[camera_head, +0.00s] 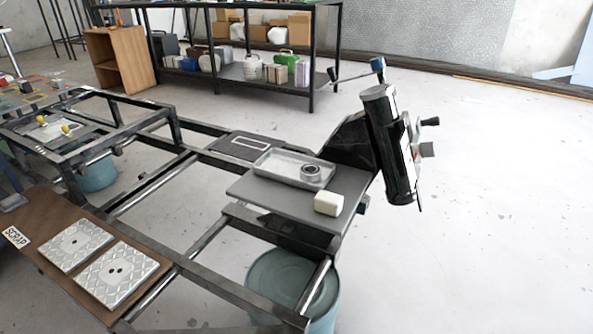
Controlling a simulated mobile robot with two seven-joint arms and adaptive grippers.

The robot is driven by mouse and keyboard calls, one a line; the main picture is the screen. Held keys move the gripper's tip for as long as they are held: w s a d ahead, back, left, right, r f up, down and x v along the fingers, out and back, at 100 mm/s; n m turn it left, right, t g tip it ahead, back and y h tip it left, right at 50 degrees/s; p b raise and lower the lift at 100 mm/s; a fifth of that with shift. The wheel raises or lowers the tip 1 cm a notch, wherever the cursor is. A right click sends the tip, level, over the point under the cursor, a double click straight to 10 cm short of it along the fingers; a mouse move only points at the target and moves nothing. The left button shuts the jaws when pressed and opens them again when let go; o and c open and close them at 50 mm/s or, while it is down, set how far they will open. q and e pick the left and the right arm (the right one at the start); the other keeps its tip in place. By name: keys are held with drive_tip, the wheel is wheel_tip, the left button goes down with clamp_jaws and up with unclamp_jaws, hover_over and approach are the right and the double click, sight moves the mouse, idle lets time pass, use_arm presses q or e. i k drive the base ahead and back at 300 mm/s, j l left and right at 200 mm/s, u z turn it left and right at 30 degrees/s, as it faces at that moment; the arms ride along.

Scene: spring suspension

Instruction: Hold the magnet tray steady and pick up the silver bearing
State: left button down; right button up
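A shallow metal tray (277,166) lies on a grey plate at the near end of the dark frame, right of the picture's middle. The silver bearing (312,172), a ring with a dark centre, sits at the tray's right end. Both are in plain view with nothing over them. Neither of my grippers shows in the head view, so nothing of mine is seen touching the tray or the bearing.
A cream block (328,203) lies on the grey plate (270,200) near the tray. A black cylinder (388,145) on a stand rises just right of it. A teal drum (292,280) stands below. Two patterned metal plates (115,275) lie on a brown board (40,215) at left.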

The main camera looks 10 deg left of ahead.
sight(309, 172)
drive_tip(key=i+l+u, duration=0.15)
drive_tip(key=u, duration=0.2)
drive_tip(key=i+l+u, duration=0.15)
drive_tip(key=u, duration=0.25)
drive_tip(key=i+l+u, duration=0.35)
drive_tip(key=k+j, duration=0.05)
drive_tip(key=k, duration=0.05)
